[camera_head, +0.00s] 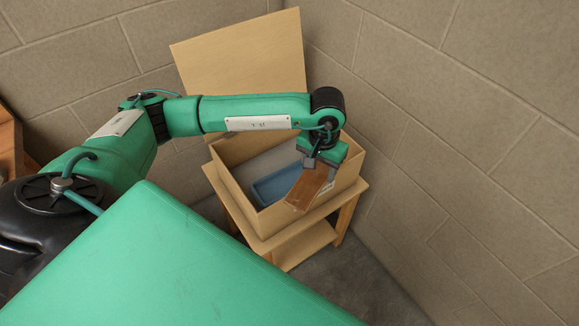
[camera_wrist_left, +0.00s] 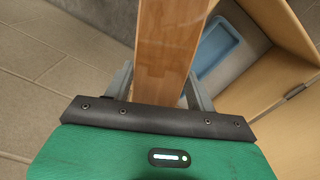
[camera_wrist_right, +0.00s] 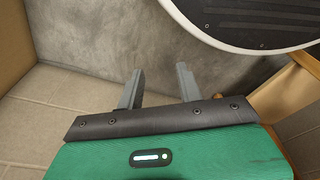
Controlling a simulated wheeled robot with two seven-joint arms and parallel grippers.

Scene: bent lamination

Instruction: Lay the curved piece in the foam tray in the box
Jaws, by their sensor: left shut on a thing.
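The curved piece (camera_head: 307,188) is a brown wooden strip; it also shows in the left wrist view (camera_wrist_left: 168,52). My left gripper (camera_head: 315,160) is shut on it and holds it above the right part of the open box (camera_head: 262,221). The blue foam tray (camera_head: 272,186) lies inside the box, to the left of the piece, and part of it is hidden. It also shows in the left wrist view (camera_wrist_left: 213,45) beyond the piece. My right gripper (camera_wrist_right: 160,88) is open and empty in the right wrist view; the head view does not show it.
The box, with its lid (camera_head: 245,60) standing open at the back, sits on a small wooden table (camera_head: 306,243). Block walls (camera_head: 470,130) form a corner close behind and to the right. In the right wrist view a white-rimmed dark rounded thing (camera_wrist_right: 255,20) is near my right gripper.

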